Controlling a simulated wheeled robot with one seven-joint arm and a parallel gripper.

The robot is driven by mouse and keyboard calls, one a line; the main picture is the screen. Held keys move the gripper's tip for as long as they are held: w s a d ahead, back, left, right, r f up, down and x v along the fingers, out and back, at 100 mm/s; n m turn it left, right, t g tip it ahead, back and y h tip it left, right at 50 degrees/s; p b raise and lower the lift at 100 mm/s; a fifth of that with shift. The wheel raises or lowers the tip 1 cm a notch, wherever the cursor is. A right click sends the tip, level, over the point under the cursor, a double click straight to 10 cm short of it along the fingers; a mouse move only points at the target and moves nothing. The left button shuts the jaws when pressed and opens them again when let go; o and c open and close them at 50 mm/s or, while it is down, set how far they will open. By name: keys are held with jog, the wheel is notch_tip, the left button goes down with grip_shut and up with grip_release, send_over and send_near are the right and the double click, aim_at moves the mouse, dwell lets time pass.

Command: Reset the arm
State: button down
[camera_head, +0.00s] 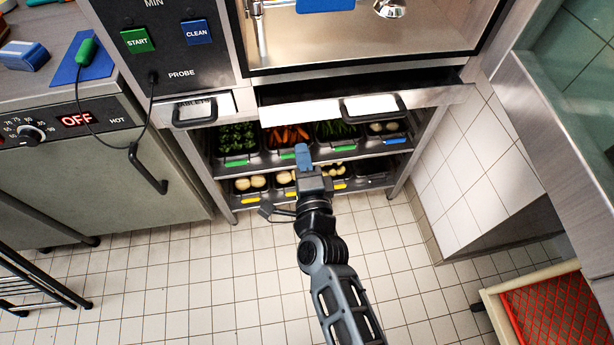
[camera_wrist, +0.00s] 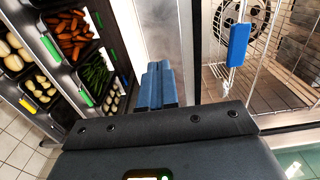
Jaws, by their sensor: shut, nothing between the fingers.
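My gripper (camera_head: 302,157) is in the middle of the head view, in front of the shelves under the counter. Its blue fingers are together with nothing between them. They also show in the wrist view (camera_wrist: 158,85), at the centre. My dark arm reaches up to it from the bottom of the head view. The gripper hides part of the shelf trays behind it.
Shelves hold trays of carrots (camera_head: 288,135), greens (camera_head: 237,138) and pale vegetables. Above them, a drawer (camera_head: 400,88) stands partly out. An oven (camera_head: 75,170) is at left, a steel counter (camera_head: 560,110) at right, a red-lined crate (camera_head: 560,310) lower right.

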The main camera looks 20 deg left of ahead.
jog(key=shift+v, duration=2.65)
jog(key=s+d+n+t+h, duration=0.1)
jog(key=s+d+n+h, duration=0.15)
jog(key=s+d, duration=0.75)
jog(key=s+d+n+h, duration=0.25)
jog(key=s+d, duration=0.35)
jog(key=d, duration=0.7)
jog(key=s+d+r+n+g+h, duration=0.1)
jog(key=s+d+r+n+h, duration=0.4)
jog(key=s+d+r, duration=0.7)
jog(key=s+r+n, duration=0.1)
jog(key=s+r, duration=0.1)
jog(key=s, duration=0.2)
jog(key=shift+d+r, duration=0.25)
jog(key=shift+d, duration=0.15)
jog(key=c, duration=1.9)
grip_release()
